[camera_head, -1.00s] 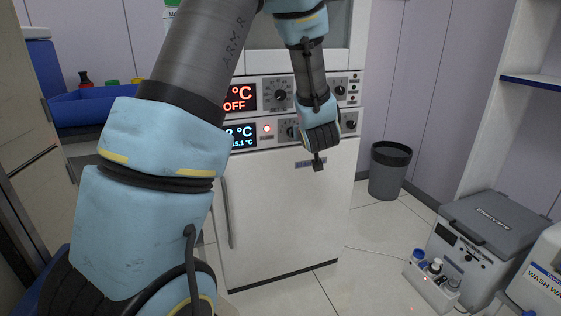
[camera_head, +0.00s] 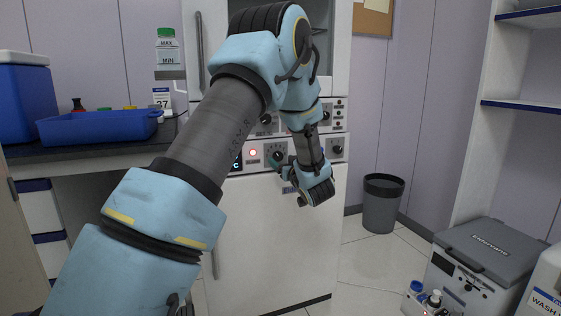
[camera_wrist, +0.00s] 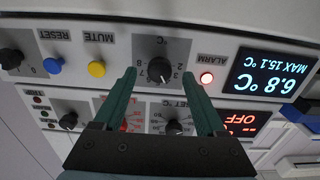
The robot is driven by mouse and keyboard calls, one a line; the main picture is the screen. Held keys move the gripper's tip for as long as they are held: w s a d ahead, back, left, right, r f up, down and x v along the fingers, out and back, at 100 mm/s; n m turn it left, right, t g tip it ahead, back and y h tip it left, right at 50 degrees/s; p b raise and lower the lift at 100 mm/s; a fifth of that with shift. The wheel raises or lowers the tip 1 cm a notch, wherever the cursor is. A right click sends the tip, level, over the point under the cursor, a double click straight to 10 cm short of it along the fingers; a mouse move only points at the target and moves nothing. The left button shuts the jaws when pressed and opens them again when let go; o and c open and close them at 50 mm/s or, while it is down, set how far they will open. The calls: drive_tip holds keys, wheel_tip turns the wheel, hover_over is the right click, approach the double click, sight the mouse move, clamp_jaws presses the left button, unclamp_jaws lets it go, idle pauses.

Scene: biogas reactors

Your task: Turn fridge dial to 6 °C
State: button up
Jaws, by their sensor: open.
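The fridge dial (camera_wrist: 160,70) is a black knob on a grey numbered plate, upside down in the wrist view. It also shows in the head view (camera_head: 278,155), on the lower control strip of the white fridge (camera_head: 270,235). My gripper (camera_wrist: 159,76) is open, with one green finger on each side of the dial in the wrist picture. I cannot tell whether the fingers touch the knob or stop short of it. The dial's exact pointer setting is too small to read. The fridge display (camera_wrist: 272,76) reads 6.8 °C, with MAX 15.1 °C below.
A second set dial (camera_wrist: 173,127) and an OFF display (camera_wrist: 243,121) belong to the upper unit. A bin (camera_head: 382,205) stands right.

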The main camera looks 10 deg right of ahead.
drive_tip(key=shift+w+a, duration=0.15)
drive_tip(key=shift+w, duration=0.85)
clamp_jaws()
